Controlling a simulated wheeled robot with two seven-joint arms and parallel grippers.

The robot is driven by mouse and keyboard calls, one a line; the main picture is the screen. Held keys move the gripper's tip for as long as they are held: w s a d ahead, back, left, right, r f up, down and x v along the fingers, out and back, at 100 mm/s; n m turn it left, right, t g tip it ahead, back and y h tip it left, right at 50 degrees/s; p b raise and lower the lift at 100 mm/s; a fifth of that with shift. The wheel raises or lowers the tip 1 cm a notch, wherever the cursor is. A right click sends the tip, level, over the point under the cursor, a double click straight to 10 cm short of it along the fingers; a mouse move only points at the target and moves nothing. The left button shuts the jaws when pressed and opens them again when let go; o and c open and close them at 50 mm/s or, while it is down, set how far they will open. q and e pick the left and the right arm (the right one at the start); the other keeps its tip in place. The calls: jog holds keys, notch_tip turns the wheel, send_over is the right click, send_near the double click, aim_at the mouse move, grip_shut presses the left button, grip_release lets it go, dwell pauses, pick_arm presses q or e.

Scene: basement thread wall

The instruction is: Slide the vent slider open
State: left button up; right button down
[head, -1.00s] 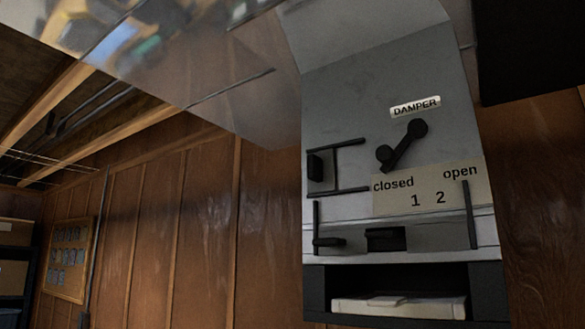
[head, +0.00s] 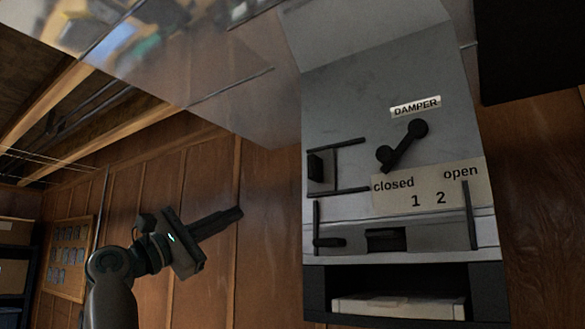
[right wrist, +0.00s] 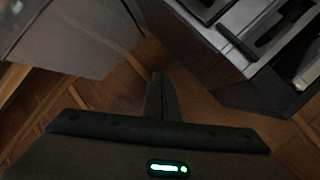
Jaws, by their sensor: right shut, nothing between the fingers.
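The vent slider panel stands at right in the head view, with a plate (head: 432,188) reading "closed", "1", "2" and "open". Under the plate runs a pale horizontal track (head: 440,243) between two upright black bars. A small black knob (head: 330,242) sits at its left end, by the left bar on the "closed" side. A dark block or opening (head: 386,239) lies right of it; I cannot tell which. My right gripper (head: 238,213) is shut and empty, left of the panel and apart from it. Its fingers (right wrist: 160,97) also show in the right wrist view. My left gripper is out of view.
Above the track are a crank-like damper lever (head: 402,145) under a "DAMPER" label (head: 415,106) and a black bracket (head: 338,166) at left. A dark shelf below holds papers (head: 398,306). A shiny sloping hood (head: 190,70) hangs at upper left. Wood panelling (head: 265,240) lies behind.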

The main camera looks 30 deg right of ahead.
aim_at(315, 169)
jog(key=s+a+r+m+y, duration=0.4)
jog(key=s+r, duration=0.4)
jog(key=s, duration=0.3)
jog(key=shift+r+m+y, duration=0.25)
jog(key=shift+m+y, duration=0.55)
jog(key=shift+m, duration=0.4)
jog(key=s+d+p, duration=0.2)
jog(key=d+p, duration=0.1)
jog(key=d, duration=0.8)
jog(key=shift+s+d, duration=0.15)
